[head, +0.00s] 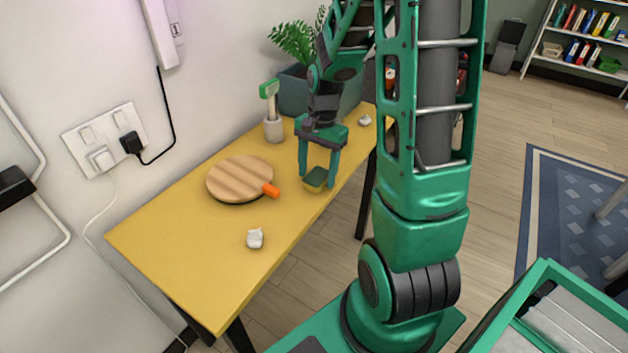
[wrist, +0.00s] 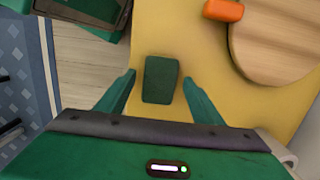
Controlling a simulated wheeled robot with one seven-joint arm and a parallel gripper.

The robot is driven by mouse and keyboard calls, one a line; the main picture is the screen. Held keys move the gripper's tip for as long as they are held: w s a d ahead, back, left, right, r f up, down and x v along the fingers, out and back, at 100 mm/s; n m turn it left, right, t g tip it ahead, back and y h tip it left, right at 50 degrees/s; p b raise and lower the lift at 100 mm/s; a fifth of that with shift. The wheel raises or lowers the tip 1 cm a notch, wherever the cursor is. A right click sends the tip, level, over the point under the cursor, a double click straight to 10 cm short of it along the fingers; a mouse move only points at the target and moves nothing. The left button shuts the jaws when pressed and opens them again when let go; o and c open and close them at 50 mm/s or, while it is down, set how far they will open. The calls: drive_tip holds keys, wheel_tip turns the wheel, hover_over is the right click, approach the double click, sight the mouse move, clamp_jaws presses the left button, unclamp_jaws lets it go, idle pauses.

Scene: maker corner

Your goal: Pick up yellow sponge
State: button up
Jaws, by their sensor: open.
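The sponge (head: 316,178) is on the yellow table (head: 170,232) near its front edge. It has a dark green top and a yellow lower part. In the wrist view its green top (wrist: 160,80) shows between the two fingers, with a gap on each side. My gripper (head: 318,180) is open above the table, with one finger on each side of the sponge. It is also seen in the wrist view (wrist: 160,88). I cannot tell exactly how low the fingertips are relative to the sponge.
A round wooden board (head: 238,178) with an orange piece (head: 271,190) at its edge lies left of the gripper. A holder with a green-headed tool (head: 273,128) and a potted plant (head: 292,90) stand behind. White crumpled lumps lie at front (head: 255,239) and back (head: 364,120).

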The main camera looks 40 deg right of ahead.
sight(316, 176)
drive_tip(key=shift+f, duration=0.1)
drive_tip(key=shift+c, duration=0.2)
drive_tip(key=c, duration=1.1)
drive_tip(key=shift+r, duration=0.6)
wheel_tip(316, 176, up, 3)
drive_tip(key=shift+f, duration=0.2)
drive_tip(key=s+a+r, duration=0.2)
drive_tip(key=a, duration=0.1)
drive_tip(key=s+a+r, duration=0.2)
drive_tip(key=a, duration=0.1)
drive_tip(key=s+a+r, duration=0.2)
drive_tip(key=a+r, duration=0.1)
drive_tip(key=a, duration=0.1)
drive_tip(key=shift+s+r, duration=0.1)
drive_tip(key=shift+o, duration=0.5)
